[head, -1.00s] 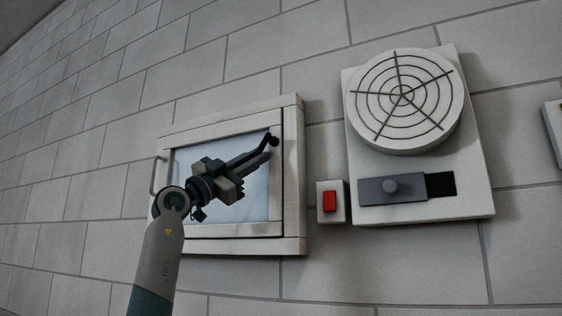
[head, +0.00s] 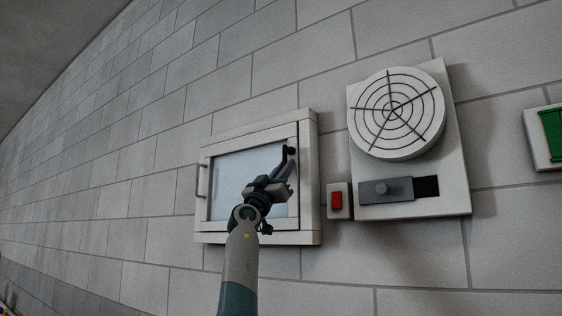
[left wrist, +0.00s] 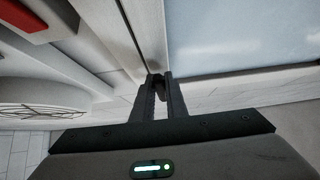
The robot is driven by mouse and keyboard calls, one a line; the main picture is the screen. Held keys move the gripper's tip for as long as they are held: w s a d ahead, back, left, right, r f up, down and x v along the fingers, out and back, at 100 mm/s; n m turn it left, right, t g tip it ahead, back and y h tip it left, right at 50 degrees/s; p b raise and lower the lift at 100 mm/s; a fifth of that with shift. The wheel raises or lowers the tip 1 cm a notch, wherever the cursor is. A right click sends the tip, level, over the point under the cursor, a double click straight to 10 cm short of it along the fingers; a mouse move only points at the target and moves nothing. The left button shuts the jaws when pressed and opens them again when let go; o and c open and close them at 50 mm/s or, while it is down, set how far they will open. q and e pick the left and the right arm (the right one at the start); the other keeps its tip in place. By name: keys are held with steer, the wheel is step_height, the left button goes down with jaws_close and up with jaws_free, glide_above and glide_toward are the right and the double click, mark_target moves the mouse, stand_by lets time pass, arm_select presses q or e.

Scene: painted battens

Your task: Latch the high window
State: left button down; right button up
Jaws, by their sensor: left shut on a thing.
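The high window (head: 310,180) is a pale wooden frame on the block wall with a bluish pane (head: 230,180). Its sash looks seated in the frame, though any small gap is too fine to tell. A small dark latch handle (head: 290,150) is at the upper right of the sash. My left gripper (head: 287,156) reaches up in front of the pane and is shut on the latch handle. In the left wrist view, the dark latch handle (left wrist: 158,88) sits between the fingertips (left wrist: 159,80), beside the frame's edge. The fingers partly hide it. My right gripper is not in view.
A grey bar handle (head: 203,181) is on the window's left side. Right of the window are a red switch (head: 336,200) and a round vent (head: 397,108) with a grey slider (head: 386,190). A green panel (head: 552,135) is at the right edge. The wall left of the window is bare.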

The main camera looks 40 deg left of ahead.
arm_select(q)
steer(key=shift+w+d, duration=0.1)
stand_by(0.3)
steer(key=c, duration=1.8)
jaws_free()
steer(key=shift+o, duration=0.2)
